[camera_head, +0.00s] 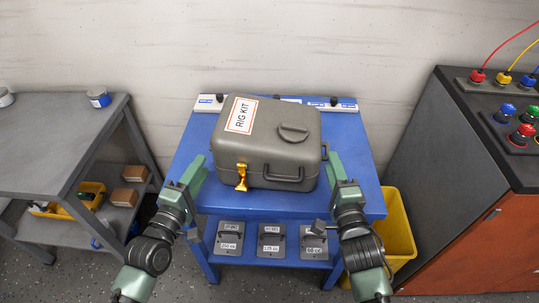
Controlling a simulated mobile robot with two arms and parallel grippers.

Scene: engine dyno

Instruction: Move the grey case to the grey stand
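The grey case (268,150) is closed and sits on top of the blue stand (345,188). It has a "RIG KIT" label, an orange latch, and dark handles on its lid and front. A grey stand (55,135) with a lower shelf is at the left, its top mostly bare. My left gripper (199,170) is beside the case's left side, apparently apart from it. My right gripper (335,168) is close to the case's right side; I cannot tell whether it touches. The finger gaps of both grippers are not clear from this angle.
A blue-labelled tin (98,98) stands on the grey stand near its back right corner. Labelled grey weights (270,240) sit on the blue stand's lower shelf. A yellow bin (398,225) stands at its right, before a dark-topped cabinet (500,150). Floor separates the two stands.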

